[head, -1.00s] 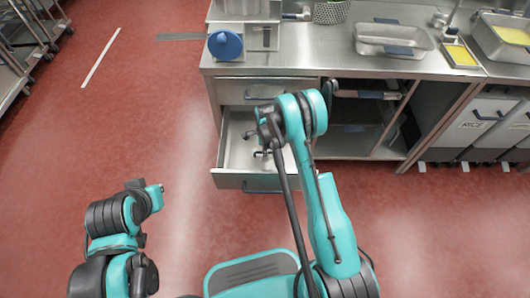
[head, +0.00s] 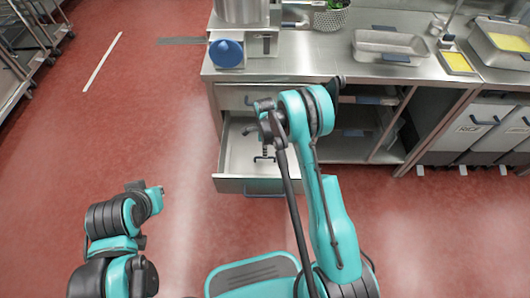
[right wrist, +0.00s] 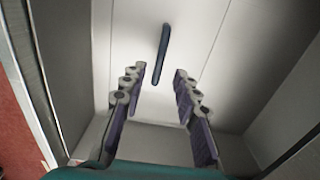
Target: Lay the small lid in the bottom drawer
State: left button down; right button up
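The bottom drawer (head: 237,148) stands pulled out under the counter, its pale inside partly covered by my right arm. My right gripper (head: 263,156) points down into it. In the right wrist view its fingers (right wrist: 160,105) are apart with nothing between them. A slim dark blue bar-like thing (right wrist: 163,52) lies on a pale surface beyond the fingertips; I cannot tell whether it is the small lid. A round blue lid (head: 226,52) with a knob is on the counter's left end. My left gripper (head: 152,192) is low at the left, over the floor; its fingers are unclear.
The upper drawer (head: 260,93) is just above the open one. A metal pot (head: 242,10) and a basket of greens (head: 330,17) stand on the counter (head: 300,62). An open shelf (head: 345,143) is to the right.

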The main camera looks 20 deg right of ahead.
jog(key=s+r+n+t+p, duration=0.15)
jog(key=s+r+n, duration=0.3)
jog(key=r, duration=0.95)
jog(key=s+r+n+t, duration=0.2)
jog(key=s+r+n, duration=0.25)
jog(key=r, duration=0.85)
jog(key=s+r+n+t, duration=0.2)
jog(key=s+r+n, duration=0.1)
jog(key=s+n, duration=0.3)
jog(key=s+r+n+t, duration=0.1)
jog(key=s+r+n, duration=0.2)
jog(key=s+n, duration=0.3)
jog(key=shift+s+t, duration=0.35)
jog(key=shift+s, duration=2.05)
jog(key=shift+d, duration=0.1)
